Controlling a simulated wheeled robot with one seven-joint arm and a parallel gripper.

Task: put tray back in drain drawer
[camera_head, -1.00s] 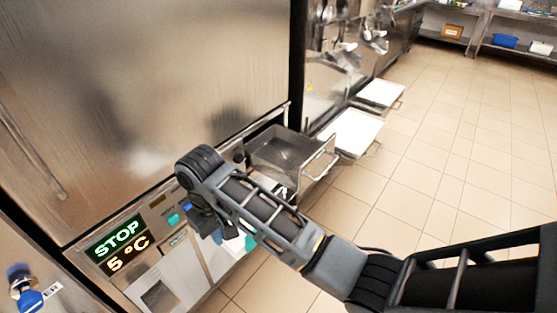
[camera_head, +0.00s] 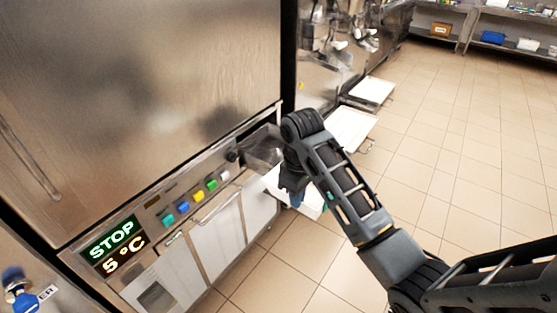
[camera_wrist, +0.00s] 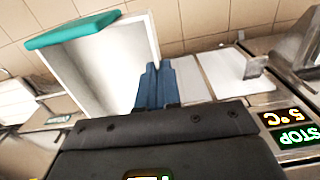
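My gripper (camera_head: 295,198) has blue fingers and hangs in front of the machine, right of the coloured buttons. In the wrist view its fingers (camera_wrist: 157,88) look close together at the edge of a white tray (camera_wrist: 95,72) with a teal rim. The tray travels with the gripper and appears held. In the head view the white tray (camera_head: 312,207) is partly hidden by my arm. The metal drain drawer (camera_head: 262,147) stands pulled out from the machine behind my gripper. My arm covers most of it, so the tray's exact gap to it cannot be told.
Neighbouring machines have pulled-out drawers with white surfaces (camera_head: 350,128), (camera_head: 371,90) along the right. The control panel with the STOP display (camera_head: 113,238) and white lower doors (camera_head: 217,232) is at left. The tiled floor (camera_head: 440,160) is clear. Shelves (camera_head: 490,45) stand at the back.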

